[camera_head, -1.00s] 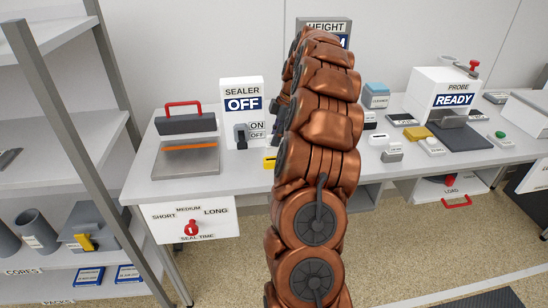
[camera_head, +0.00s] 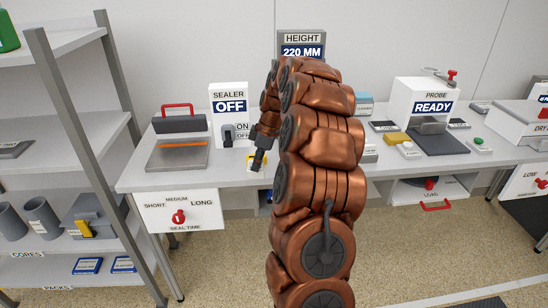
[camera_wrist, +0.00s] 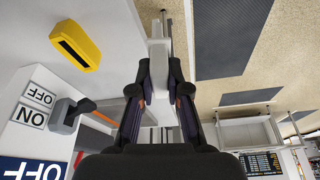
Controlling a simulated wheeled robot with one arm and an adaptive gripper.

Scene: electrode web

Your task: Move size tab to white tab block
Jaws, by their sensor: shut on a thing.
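My gripper (camera_head: 257,162) hangs fingers-down over the front edge of the bench, right of the sealer switch. In the wrist view its two fingers (camera_wrist: 159,88) are closed on a pale, narrow piece (camera_wrist: 158,70), which seems to be the size tab; no lettering shows on it. A yellow block with a dark slot (camera_wrist: 76,45) sits on the bench to the left in the wrist view, apart from the fingers. I cannot pick out the white tab block for certain.
The sealer sign (camera_head: 230,112) reads OFF, with a grey switch (camera_head: 228,136) beside it. The sealing press (camera_head: 178,152) stands left. The HEIGHT display (camera_head: 303,50) reads 220 MM. The probe (camera_head: 422,104) reads READY; small blocks stand before it. A shelf upright (camera_head: 82,150) rises at left.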

